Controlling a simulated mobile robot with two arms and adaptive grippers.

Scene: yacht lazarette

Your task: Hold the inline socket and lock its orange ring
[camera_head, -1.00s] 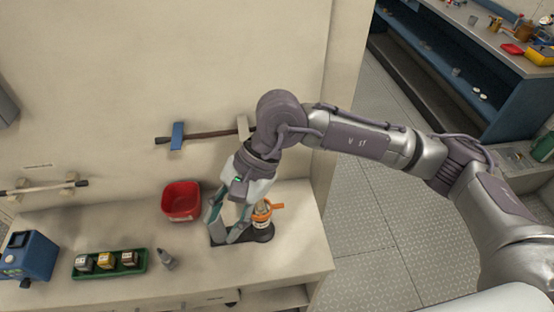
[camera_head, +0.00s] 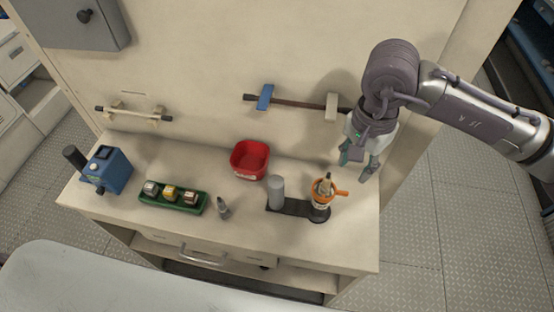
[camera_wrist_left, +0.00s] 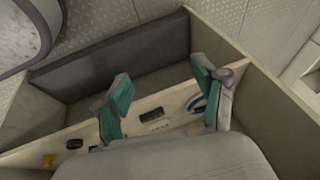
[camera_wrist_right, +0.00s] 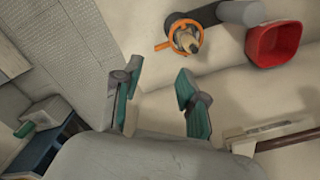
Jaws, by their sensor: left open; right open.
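The inline socket (camera_head: 322,190) stands upright at the right end of a dark base (camera_head: 293,207) on the bench. Its orange ring (camera_head: 325,198) is around it, with a tab sticking out to the right. A grey cylinder (camera_head: 276,191) stands at the base's left end. In the right wrist view the orange ring (camera_wrist_right: 164,46) shows beyond the fingertips. My right gripper (camera_head: 357,168) is open and empty, above the bench's right end, behind and right of the socket, apart from it. My left gripper (camera_wrist_left: 165,100) is open and empty in its wrist view, over another place; the head view does not show it.
A red bin (camera_head: 250,160) stands behind the base. A small grey bottle-like piece (camera_head: 223,208), a green tray (camera_head: 172,203) with small blocks and a blue device (camera_head: 108,170) stand to the left. A bar on brackets (camera_head: 297,103) is on the wall. The bench front (camera_head: 330,255) is clear.

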